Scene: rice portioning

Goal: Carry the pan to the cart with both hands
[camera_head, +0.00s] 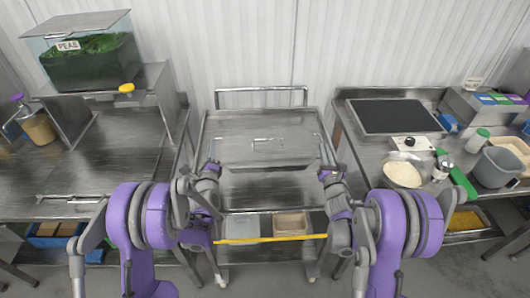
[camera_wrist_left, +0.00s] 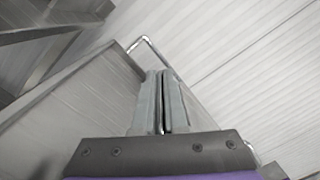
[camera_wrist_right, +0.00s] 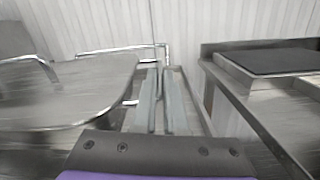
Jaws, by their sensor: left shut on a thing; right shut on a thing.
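The pan (camera_head: 240,150) is a wide grey steel vessel with what looks like a lid and bar handle on top. It is over the top of the steel cart (camera_head: 265,190), level. I cannot tell whether it rests on the cart or hangs just above it. My left gripper (camera_head: 214,166) is shut at the pan's left end, and my right gripper (camera_head: 325,165) is shut at its right end. Both wrist views show the closed fingers, the left (camera_wrist_left: 163,100) and the right (camera_wrist_right: 160,100); the gripped parts are hidden there. A steel surface, likely the pan (camera_wrist_right: 60,95), lies left of the right fingers.
The left table (camera_head: 90,170) and right table (camera_head: 360,155) flank the cart closely. The cart's back rail (camera_head: 262,90) stands near the wall. A yellow bar (camera_head: 270,238) and bins (camera_head: 290,224) are on the lower level. A rice bowl (camera_head: 403,173) sits at right.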

